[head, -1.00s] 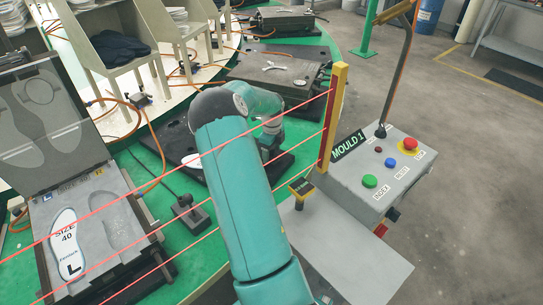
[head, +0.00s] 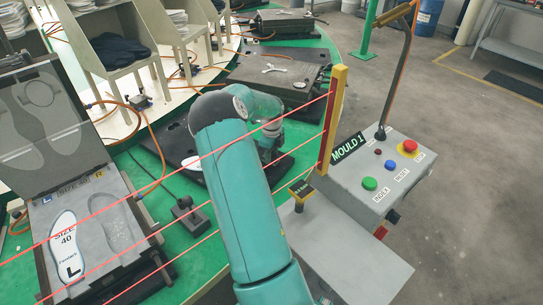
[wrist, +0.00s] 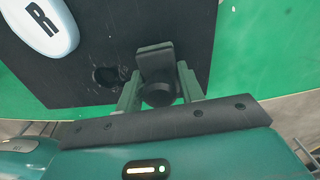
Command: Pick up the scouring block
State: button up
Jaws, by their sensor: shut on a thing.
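The scouring block (wrist: 155,62), a dark grey block with a round black knob, sits between the two fingers of my gripper (wrist: 158,90) in the wrist view. The fingers are shut on the knob end. The block is over a black plate (wrist: 105,35); I cannot tell whether it touches the plate. In the head view my gripper (head: 269,150) is partly hidden by my arm, and the block cannot be made out.
A white insole marked R (wrist: 40,25) lies on the black plate near a dark hole. Red light beams run to a yellow post (head: 332,120). The MOULD 1 console (head: 375,170) stands right. An open mould (head: 95,240) holds an insole marked L at left.

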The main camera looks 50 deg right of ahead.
jog(key=shift+r, duration=0.45)
notch_tip(320, 180, up, 2)
jog(key=shift+s+a+r, duration=0.1)
jog(key=shift+r, duration=0.15)
jog(key=s+a+r, duration=0.7)
jog(key=s+r, duration=0.2)
jog(key=s, duration=0.2)
jog(key=shift+s+a, duration=0.2)
jog(key=shift+s, duration=0.1)
jog(key=shift+r, duration=0.1)
jog(key=o, duration=0.3)
jog(key=shift+c, duration=0.7)
jog(key=shift+w, duration=0.1)
